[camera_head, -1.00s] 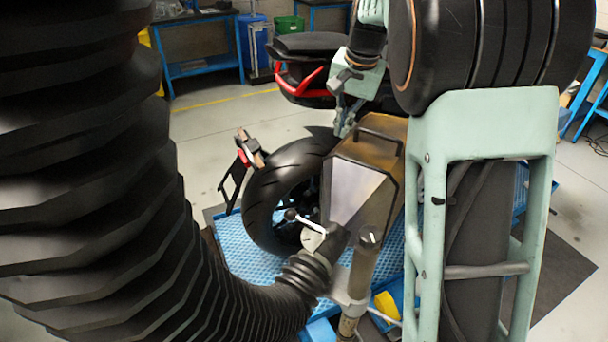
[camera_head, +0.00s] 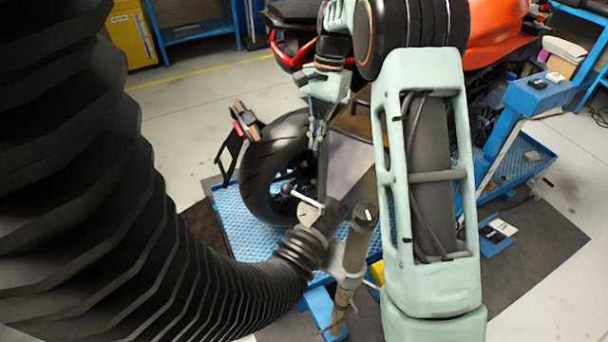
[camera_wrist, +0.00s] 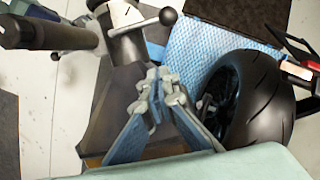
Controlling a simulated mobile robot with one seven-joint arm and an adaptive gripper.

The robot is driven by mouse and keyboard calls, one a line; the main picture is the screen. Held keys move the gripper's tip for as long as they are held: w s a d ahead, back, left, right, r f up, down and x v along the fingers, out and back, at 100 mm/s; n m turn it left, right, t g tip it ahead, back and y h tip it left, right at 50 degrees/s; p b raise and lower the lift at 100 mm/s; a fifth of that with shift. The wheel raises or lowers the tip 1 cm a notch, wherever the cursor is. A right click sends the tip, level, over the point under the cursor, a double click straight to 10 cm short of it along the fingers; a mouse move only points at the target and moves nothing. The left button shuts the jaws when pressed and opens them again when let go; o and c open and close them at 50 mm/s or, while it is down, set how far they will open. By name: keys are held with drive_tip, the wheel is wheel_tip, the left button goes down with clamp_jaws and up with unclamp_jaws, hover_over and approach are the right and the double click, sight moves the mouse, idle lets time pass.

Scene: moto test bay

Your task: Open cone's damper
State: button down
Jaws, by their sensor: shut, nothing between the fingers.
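The exhaust cone (camera_head: 347,167) is a grey, flared metal hood beside the motorcycle's rear wheel, joined to a black ribbed hose. Its damper lever (camera_head: 306,198) is a light metal rod with a black ball knob (camera_head: 287,188), above a pale round plate at the cone's neck. In the wrist view the lever (camera_wrist: 135,26) and knob (camera_wrist: 168,17) show at the top. My gripper (camera_head: 316,142) is above the cone, on the wheel side, apart from the lever. In the wrist view my gripper's fingertips (camera_wrist: 158,82) meet, empty, below the knob. The damper's inside is hidden.
The rear tyre (camera_head: 262,165) stands close left of the cone, on a blue lift platform (camera_head: 231,215). The thick black hose (camera_head: 200,270) fills the left front. A grey upright post (camera_head: 358,240) stands right of the lever. A plate holder (camera_head: 232,150) juts out behind the tyre.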

drive_tip(key=s+a+f+p, duration=0.1)
drive_tip(key=s+a+f, duration=0.2)
drive_tip(key=f, duration=0.6)
drive_tip(key=shift+s+a+f, duration=0.25)
drive_tip(key=shift+s+a, duration=0.1)
drive_tip(key=shift+s, duration=0.75)
drive_tip(key=shift+s+a+n, duration=0.25)
drive_tip(key=shift+a+n, duration=0.05)
drive_tip(key=shift+n, duration=0.2)
drive_tip(key=shift+s+a+n+t+h+b, duration=0.2)
drive_tip(key=shift+s+n+h, duration=0.45)
drive_tip(key=shift+s+n, duration=1.7)
drive_tip(key=shift+s+a+n+h+b, duration=0.25)
drive_tip(key=shift+s+n+h, duration=0.75)
drive_tip(key=shift+n, duration=2.45)
drive_tip(key=shift+s+a+n+t+h+b, duration=0.1)
drive_tip(key=shift+s+n+h+b, duration=0.25)
drive_tip(key=shift+s+n, duration=2.15)
drive_tip(key=shift+w+n, duration=0.45)
drive_tip(key=shift+n, duration=0.05)
